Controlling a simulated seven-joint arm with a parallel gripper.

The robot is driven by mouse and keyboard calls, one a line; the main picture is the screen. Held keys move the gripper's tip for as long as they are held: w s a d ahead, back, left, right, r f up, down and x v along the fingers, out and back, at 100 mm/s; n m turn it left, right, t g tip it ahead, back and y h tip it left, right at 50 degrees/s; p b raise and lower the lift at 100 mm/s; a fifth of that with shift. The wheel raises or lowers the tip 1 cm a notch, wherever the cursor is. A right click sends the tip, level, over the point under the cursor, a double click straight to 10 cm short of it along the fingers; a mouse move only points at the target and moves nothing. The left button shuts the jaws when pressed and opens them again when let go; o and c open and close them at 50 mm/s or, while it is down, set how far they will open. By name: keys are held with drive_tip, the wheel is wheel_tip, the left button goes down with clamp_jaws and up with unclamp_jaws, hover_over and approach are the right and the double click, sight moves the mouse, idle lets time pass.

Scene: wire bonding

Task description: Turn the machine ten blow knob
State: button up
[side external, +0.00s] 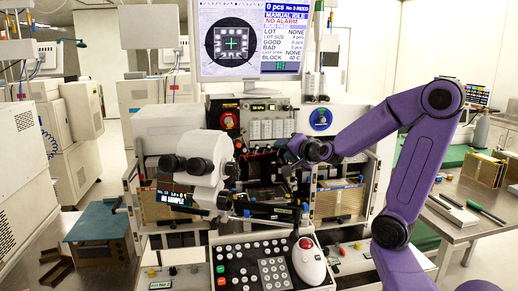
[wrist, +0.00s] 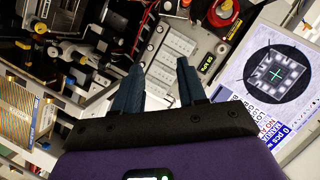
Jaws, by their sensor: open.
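My gripper (wrist: 158,66) is open and empty, its two dark blue fingers apart in the wrist view. In the side external view my gripper (side external: 287,157) is at the front of the wire bonding machine, partly lost against dark parts. A grey panel with rows of small knobs or switches (wrist: 172,47) lies beyond the fingertips in the wrist view. The matching control panel (side external: 266,129) is above and left of my gripper in the side external view. I cannot tell which knob is the ten blow knob; labels are too small. No contact with a knob is visible.
A monitor (side external: 236,66) stands above the machine and shows at right in the wrist view (wrist: 287,85). A microscope head (side external: 195,150) juts out left of my gripper. A keypad console (side external: 255,262) with a white trackball or mouse unit (side external: 308,262) is below.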

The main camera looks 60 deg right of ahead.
sight(258, 147)
drive_tip(key=shift+x, duration=8.55)
drive_tip(key=shift+f, duration=0.1)
drive_tip(key=shift+a, duration=0.1)
clamp_jaws()
